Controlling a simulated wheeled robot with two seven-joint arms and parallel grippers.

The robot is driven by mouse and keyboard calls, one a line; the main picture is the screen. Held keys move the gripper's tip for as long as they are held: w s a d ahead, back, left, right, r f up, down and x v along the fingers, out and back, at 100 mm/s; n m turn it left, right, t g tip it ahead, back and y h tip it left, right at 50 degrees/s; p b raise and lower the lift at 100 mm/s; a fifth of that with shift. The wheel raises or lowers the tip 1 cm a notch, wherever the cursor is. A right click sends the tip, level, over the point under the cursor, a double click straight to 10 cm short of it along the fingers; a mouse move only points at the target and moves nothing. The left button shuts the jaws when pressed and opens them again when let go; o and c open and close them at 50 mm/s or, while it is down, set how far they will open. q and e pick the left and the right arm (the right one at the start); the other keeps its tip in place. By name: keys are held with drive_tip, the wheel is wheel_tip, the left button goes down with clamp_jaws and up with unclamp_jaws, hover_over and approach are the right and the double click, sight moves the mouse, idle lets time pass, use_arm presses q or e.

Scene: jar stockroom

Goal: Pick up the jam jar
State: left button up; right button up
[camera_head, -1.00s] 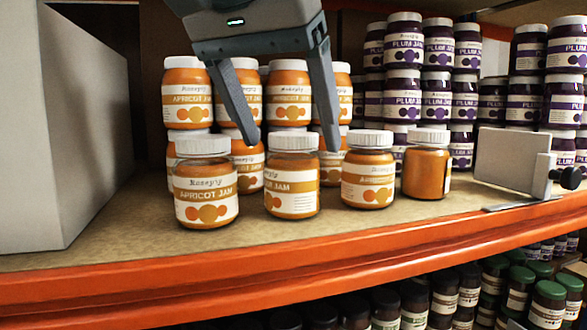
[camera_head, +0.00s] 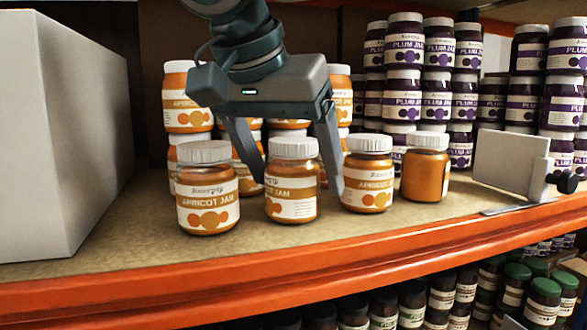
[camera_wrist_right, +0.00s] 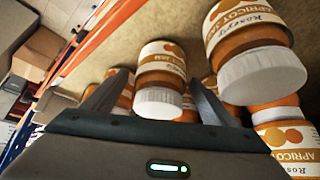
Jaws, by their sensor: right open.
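Several apricot jam jars with white lids stand on the shelf. In the front row are a left jar (camera_head: 208,205), a second jar (camera_head: 291,205), a third jar (camera_head: 367,190) and a jar turned with its label away (camera_head: 424,176). My right gripper (camera_head: 298,187) is open, its fingers pointing down on either side of the second jar, with gaps visible. In the right wrist view that jar (camera_wrist_right: 161,66) shows between the spread fingers (camera_wrist_right: 157,77). My left gripper is not in view.
More apricot jars (camera_head: 186,95) are stacked behind. Plum jam jars (camera_head: 404,85) are stacked at the back right. A pale box (camera_head: 75,130) stands at left. A plate on a metal stand (camera_head: 512,163) is at right. The orange shelf edge (camera_head: 300,270) runs along the front.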

drive_tip(key=shift+w+f, duration=0.2)
drive_tip(key=shift+f, duration=0.1)
drive_tip(key=shift+s, duration=0.1)
drive_tip(key=shift+r, duration=0.1)
drive_tip(key=c, duration=1.7)
drive_tip(key=shift+r, duration=0.1)
